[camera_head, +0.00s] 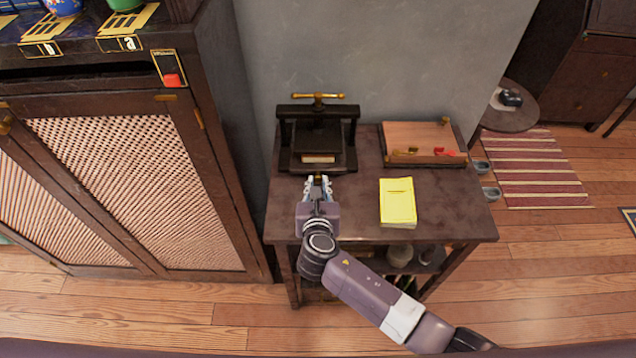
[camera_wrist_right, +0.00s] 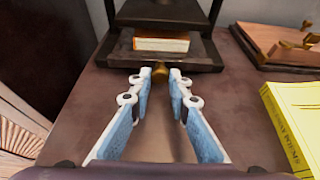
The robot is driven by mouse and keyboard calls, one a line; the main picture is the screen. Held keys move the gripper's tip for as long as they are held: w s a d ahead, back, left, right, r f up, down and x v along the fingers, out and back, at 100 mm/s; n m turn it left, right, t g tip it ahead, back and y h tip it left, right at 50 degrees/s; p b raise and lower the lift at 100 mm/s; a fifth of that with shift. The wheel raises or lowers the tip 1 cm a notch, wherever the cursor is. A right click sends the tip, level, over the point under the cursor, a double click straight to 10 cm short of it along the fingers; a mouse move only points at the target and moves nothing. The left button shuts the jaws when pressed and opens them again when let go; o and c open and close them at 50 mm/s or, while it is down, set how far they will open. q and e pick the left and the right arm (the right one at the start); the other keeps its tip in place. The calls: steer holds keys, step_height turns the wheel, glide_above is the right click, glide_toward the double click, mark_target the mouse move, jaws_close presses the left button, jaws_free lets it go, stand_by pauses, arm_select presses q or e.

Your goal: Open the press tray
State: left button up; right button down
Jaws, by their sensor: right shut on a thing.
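A dark screw press (camera_head: 319,125) with a brass top handle stands at the back left of the small table. Its press tray (camera_wrist_right: 205,64) sits low in the frame and holds an orange-edged block (camera_wrist_right: 161,44), with the press plate above. A small brass knob (camera_wrist_right: 160,69) is at the middle of the tray's front. My right gripper (camera_head: 318,180) is in front of the tray; its fingertips also show in the wrist view (camera_wrist_right: 160,74), shut on the knob, which they partly cover. My left gripper is not in view.
The table (camera_head: 350,205) has bare room in front of the press. A yellow book (camera_head: 397,202) lies to the right of my gripper, and a wooden box (camera_head: 418,140) with brass and red parts is behind it. A tall lattice-door cabinet (camera_head: 140,180) stands close on the left.

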steer(key=s+p, duration=0.5)
steer(key=s, duration=0.9)
steer(key=shift+s, duration=0.2)
steer(key=c, duration=1.8)
jaws_free()
steer(key=v, duration=1.2)
